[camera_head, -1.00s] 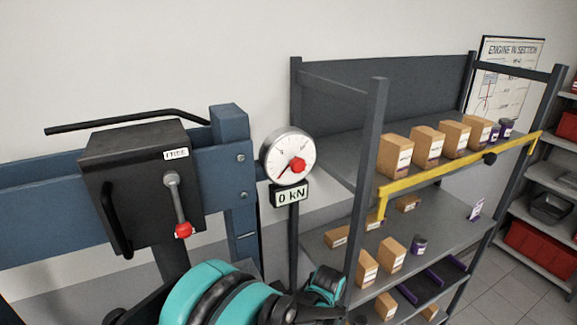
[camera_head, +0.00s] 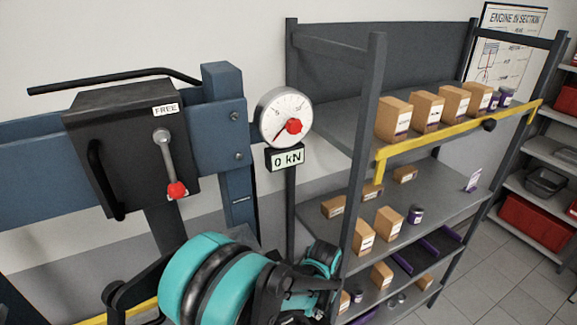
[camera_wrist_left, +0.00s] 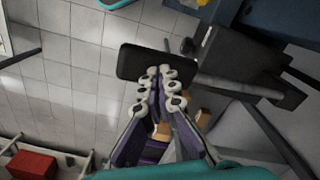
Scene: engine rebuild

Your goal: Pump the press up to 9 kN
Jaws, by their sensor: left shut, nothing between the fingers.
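The press has a blue frame (camera_head: 225,135) and a black box (camera_head: 115,140) labelled FREE (camera_head: 165,109). A grey lever with a red knob (camera_head: 177,190) hangs down on the box's front. A long black bar (camera_head: 110,79) runs above the box. The round dial gauge (camera_head: 284,117) has a red centre, and the display (camera_head: 285,158) below it reads 0 kN. My left arm's teal joint is low in the head view, below and in front of the press. My left gripper (camera_wrist_left: 160,80) is shut and empty in the wrist view. My right gripper is not seen.
A grey shelf rack (camera_head: 365,150) with a yellow rail (camera_head: 450,138) stands close to the right of the gauge. It holds several cardboard boxes (camera_head: 393,118) and purple-labelled cans. Red bins (camera_head: 535,222) are on shelving at the far right. Tiled floor is open between.

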